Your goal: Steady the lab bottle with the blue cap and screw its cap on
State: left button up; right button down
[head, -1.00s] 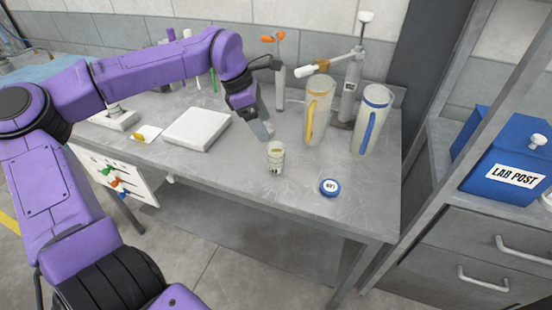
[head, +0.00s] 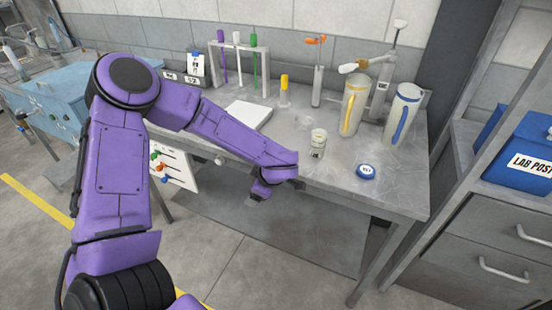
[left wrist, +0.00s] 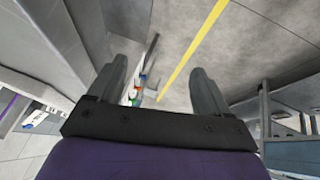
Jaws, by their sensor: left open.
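The lab bottle (head: 318,143) is a small clear bottle with a pale label, standing upright on the grey bench with no cap on it. The blue cap (head: 366,172), with a white label on its top, lies on the bench to the right of the bottle and nearer the front. My left gripper (head: 258,193) hangs at the bench's front edge, left of the bottle and apart from it. In the left wrist view its two fingers (left wrist: 157,90) are spread with nothing between them. My right gripper is not in view.
A white slab (head: 248,113) and a test-tube rack (head: 238,65) are at the back left.

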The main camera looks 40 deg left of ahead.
pick_arm(q)
jog(key=s+d+f+m+t+y, duration=0.1)
jog(key=s+d+f+m+t, duration=0.25)
jog(key=s+f+m, duration=0.8)
jog(key=s+d+f+m+g+h, duration=0.1)
jog(key=s+d+f+m+h, duration=0.2)
jog(key=s, duration=0.9)
notch_tip(320, 180, down, 5)
jog(key=shift+d+r+m+h, duration=0.1)
jog(key=shift+d+m+h, duration=0.25)
jog(key=shift+d, duration=0.6)
